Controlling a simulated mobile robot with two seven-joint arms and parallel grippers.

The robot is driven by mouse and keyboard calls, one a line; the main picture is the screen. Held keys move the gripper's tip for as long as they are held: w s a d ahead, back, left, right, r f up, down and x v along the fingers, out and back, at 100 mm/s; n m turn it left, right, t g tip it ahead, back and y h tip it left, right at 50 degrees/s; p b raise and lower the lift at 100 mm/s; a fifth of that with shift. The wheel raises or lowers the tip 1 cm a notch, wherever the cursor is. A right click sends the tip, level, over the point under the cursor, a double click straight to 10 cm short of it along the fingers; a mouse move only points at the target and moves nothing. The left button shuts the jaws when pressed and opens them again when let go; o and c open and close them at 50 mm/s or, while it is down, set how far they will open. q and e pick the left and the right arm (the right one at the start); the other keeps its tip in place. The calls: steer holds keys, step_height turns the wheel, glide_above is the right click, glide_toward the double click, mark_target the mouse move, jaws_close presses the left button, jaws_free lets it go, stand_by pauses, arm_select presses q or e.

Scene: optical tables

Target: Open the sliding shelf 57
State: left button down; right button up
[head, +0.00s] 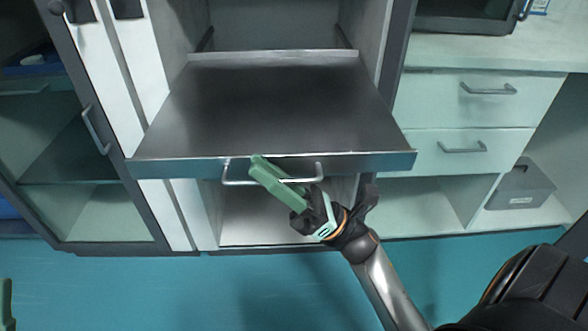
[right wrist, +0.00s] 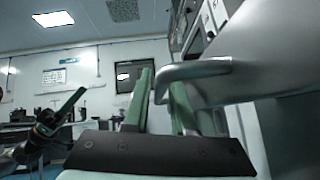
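The sliding shelf (head: 270,100) is a dark metal tray, pulled well out of its cabinet, with a silver bar handle (head: 235,182) on its front edge. The handle also shows close up in the right wrist view (right wrist: 205,70). My right gripper (head: 262,168) is at the middle of the handle, its green fingers on either side of the bar. Only a green sliver of my left gripper (head: 6,303) shows at the lower left edge.
A glass-door cabinet (head: 95,130) stands at the left. White drawers (head: 485,98) with handles and a grey box (head: 520,187) on a low shelf are at the right. An open compartment (head: 265,215) lies below the sliding shelf. The blue floor (head: 200,290) in front is clear.

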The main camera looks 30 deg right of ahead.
steer(key=v, duration=1.1)
steer(key=shift+d+f, duration=0.1)
steer(key=shift+d, duration=0.05)
